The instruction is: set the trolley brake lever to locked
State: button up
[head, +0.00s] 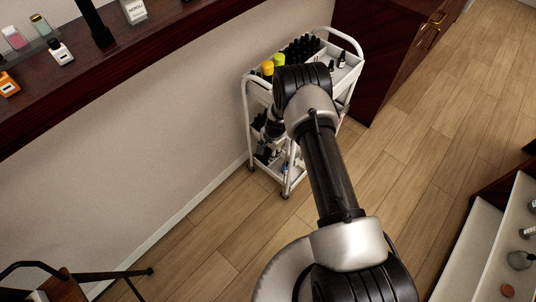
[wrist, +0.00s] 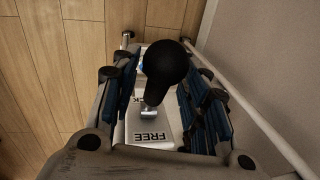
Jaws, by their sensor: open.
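The white trolley (head: 248,122) stands against the wall in the head view, partly hidden behind my arm. A second word, partly hidden and ending in "CK", lies farther along beside the shaft. I cannot tell for sure which setting the lever is in. My gripper (wrist: 163,86) is open, its blue-padded fingers on either side of the knob, with visible gaps. In the head view it is mostly hidden.
The trolley's top tray holds dark bottles and yellow-capped ones (head: 267,67). A dark wood cabinet (head: 385,60) stands right of it. The wall (head: 150,130) is close on the left, below a dark counter (head: 130,60) with bottles. Wooden floor (head: 420,150) is clear right of my arm.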

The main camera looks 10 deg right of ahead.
jog(key=shift+w+a+f, duration=0.1)
jog(key=shift+w+f, duration=0.05)
jog(key=shift+f, duration=0.6)
jog(key=shift+c, duration=0.2)
grip_shut()
